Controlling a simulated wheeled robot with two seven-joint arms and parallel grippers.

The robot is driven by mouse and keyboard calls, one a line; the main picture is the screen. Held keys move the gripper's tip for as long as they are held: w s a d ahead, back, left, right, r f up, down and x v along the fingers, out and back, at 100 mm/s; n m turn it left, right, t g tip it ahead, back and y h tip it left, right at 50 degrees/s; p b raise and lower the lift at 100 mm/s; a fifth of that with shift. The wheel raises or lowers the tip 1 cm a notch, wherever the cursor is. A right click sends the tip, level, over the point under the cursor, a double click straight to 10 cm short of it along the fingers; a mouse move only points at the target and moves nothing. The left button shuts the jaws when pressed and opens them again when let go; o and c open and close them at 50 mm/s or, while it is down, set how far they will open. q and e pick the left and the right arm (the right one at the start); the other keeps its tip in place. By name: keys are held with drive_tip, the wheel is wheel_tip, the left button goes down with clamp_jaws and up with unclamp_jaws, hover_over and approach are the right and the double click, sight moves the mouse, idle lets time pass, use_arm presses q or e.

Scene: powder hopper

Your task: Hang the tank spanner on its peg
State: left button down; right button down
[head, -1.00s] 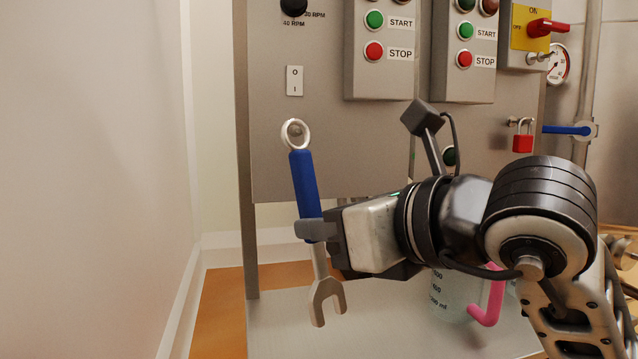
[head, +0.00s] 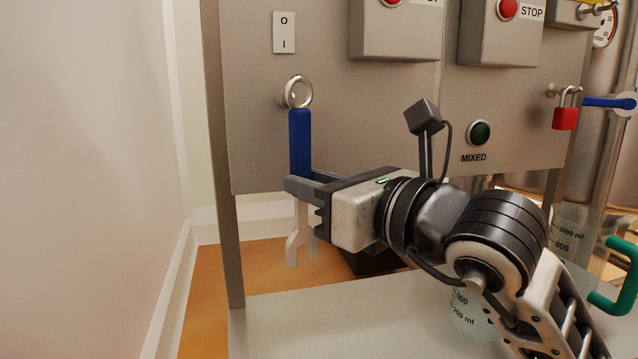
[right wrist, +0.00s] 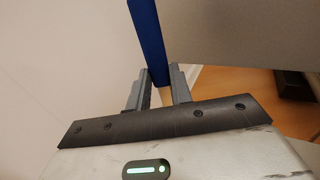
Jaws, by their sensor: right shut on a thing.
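The tank spanner has a blue handle (head: 300,142), a steel ring at the top and an open fork jaw (head: 299,248) at the bottom. It hangs nearly upright in front of the grey panel. My right gripper (head: 300,187) is shut on the lower part of the blue handle. In the right wrist view the handle (right wrist: 147,38) rises from between the gripper's fingers (right wrist: 158,92). The peg (head: 283,100) is a short metal stub on the panel, partly hidden by the ring. I cannot tell whether the peg passes through the ring. My left gripper is out of view.
The grey panel (head: 255,150) carries a white switch plate (head: 284,32) above the ring, and a red padlock (head: 565,117) at right. Measuring jugs stand on the steel shelf (head: 300,325) below, one with a green handle (head: 618,275). A plain wall (head: 90,180) is at left.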

drive_tip(key=shift+w+a+p, duration=0.25)
drive_tip(key=shift+w+p, duration=0.05)
drive_tip(key=shift+w, duration=1)
drive_tip(key=w, duration=0.1)
drive_tip(key=w+f, duration=0.1)
drive_tip(key=w, duration=0.2)
drive_tip(key=shift+w+a+f+b, duration=0.15)
drive_tip(key=shift+w+a+b, duration=0.15)
drive_tip(key=shift+a+b, duration=0.1)
drive_tip(key=c, duration=1.2)
unclamp_jaws()
drive_tip(key=shift+f, duration=0.1)
drive_tip(key=shift+o, duration=0.2)
